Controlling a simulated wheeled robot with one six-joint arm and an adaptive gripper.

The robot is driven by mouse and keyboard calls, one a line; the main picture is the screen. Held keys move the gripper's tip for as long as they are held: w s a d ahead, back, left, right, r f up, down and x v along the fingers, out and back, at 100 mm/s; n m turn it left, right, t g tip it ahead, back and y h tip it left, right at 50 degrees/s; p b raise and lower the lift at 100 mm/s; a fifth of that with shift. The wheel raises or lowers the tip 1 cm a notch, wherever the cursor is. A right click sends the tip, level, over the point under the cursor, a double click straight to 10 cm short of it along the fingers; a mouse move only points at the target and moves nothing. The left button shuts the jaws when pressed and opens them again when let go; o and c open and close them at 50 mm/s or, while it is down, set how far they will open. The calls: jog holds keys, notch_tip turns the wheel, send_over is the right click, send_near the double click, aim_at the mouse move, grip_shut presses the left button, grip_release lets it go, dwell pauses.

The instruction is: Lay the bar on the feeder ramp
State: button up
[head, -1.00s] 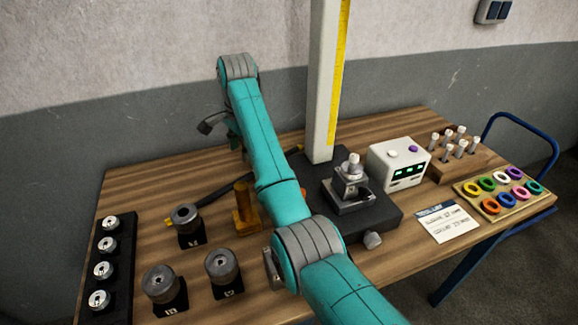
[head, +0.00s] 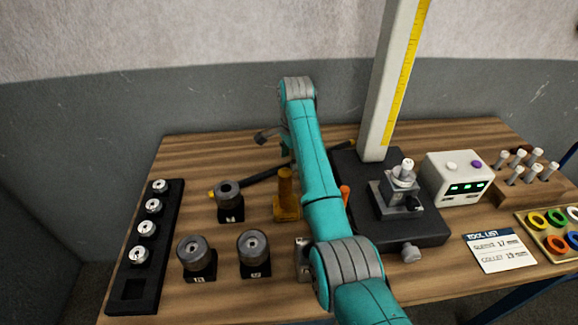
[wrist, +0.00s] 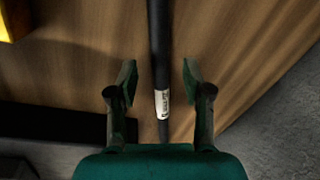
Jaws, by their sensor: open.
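A long dark bar (head: 255,178) lies on the wooden table in the head view, partly hidden behind my arm. In the wrist view, a dark bar (wrist: 158,45) with a white label runs lengthwise between my fingers. My gripper (wrist: 159,80) is open, one finger on each side of the bar, with a visible gap on both sides. In the head view my gripper is mostly hidden behind my arm. I cannot make out a feeder ramp in either view.
Three round dark pieces on black stands, one of them a grey-topped piece (head: 254,246), stand front left. A black rack (head: 131,290) stands at the left. An amber post (head: 286,190) stands close to my arm. The column (head: 390,90), white box (head: 447,180) and tool list (head: 494,252) are right.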

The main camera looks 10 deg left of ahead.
aim_at(289, 164)
jog(key=shift+w+a+f, duration=0.1)
jog(key=shift+f, duration=0.95)
grip_shut()
notch_tip(289, 164, up, 10)
jog(key=shift+r, duration=0.15)
